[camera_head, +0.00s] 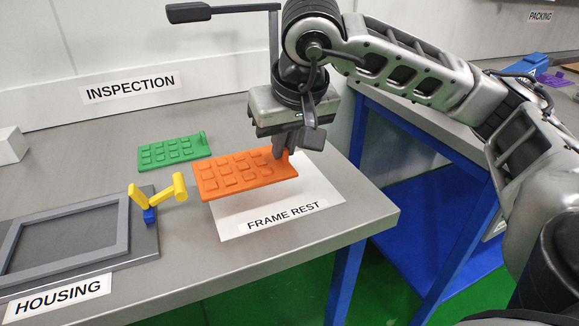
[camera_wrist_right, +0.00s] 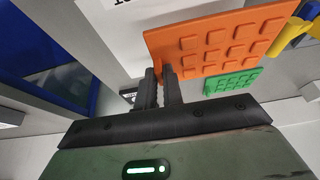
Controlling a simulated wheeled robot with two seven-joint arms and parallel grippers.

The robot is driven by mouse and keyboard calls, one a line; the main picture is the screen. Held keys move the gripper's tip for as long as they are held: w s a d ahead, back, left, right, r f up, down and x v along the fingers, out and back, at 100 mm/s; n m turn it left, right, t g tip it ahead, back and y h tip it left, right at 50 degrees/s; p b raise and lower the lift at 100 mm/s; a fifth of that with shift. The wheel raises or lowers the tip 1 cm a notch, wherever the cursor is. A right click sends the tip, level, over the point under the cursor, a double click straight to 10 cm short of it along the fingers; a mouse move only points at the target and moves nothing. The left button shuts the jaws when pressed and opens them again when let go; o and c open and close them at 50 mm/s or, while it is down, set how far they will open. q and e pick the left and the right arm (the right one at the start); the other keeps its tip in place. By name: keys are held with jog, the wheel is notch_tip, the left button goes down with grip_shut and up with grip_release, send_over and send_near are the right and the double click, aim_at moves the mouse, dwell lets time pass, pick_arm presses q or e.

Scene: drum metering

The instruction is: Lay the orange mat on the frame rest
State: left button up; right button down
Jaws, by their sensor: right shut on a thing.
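The orange mat (camera_head: 240,175) is a flat slab with rows of raised pads. My right gripper (camera_head: 284,152) is shut on its far right edge. The mat is over the white frame rest sheet (camera_head: 318,210), labelled FRAME REST, and covers its left and back part. It looks raised a little above the sheet. In the right wrist view, the mat (camera_wrist_right: 222,42) extends out from the fingers of my right gripper (camera_wrist_right: 161,85), and part of the white sheet (camera_wrist_right: 115,35) shows beside it. My left gripper is not in view.
A green mat (camera_head: 173,152) lies behind on the grey table. A yellow lever with a blue base (camera_head: 150,215) stands close to the orange mat's left side, by the grey housing frame (camera_head: 66,238). The table's right edge is near the sheet. A blue stand (camera_head: 440,215) is beyond.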

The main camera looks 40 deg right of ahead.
aim_at(290, 184)
jog(key=shift+w+d+f, duration=0.25)
jog(key=shift+d+f, duration=0.25)
jog(key=shift+f, duration=0.15)
jog(key=f, duration=0.3)
jog(key=shift+w+d+f, duration=0.1)
jog(key=shift+w+d, duration=0.1)
jog(key=shift+d, duration=0.2)
jog(key=shift+f, duration=0.4)
jog(key=shift+f+b, duration=0.1)
jog(key=shift+b, duration=0.25)
jog(key=shift+f, duration=0.15)
jog(key=c, duration=1.5)
grip_release()
jog(key=shift+c, duration=0.2)
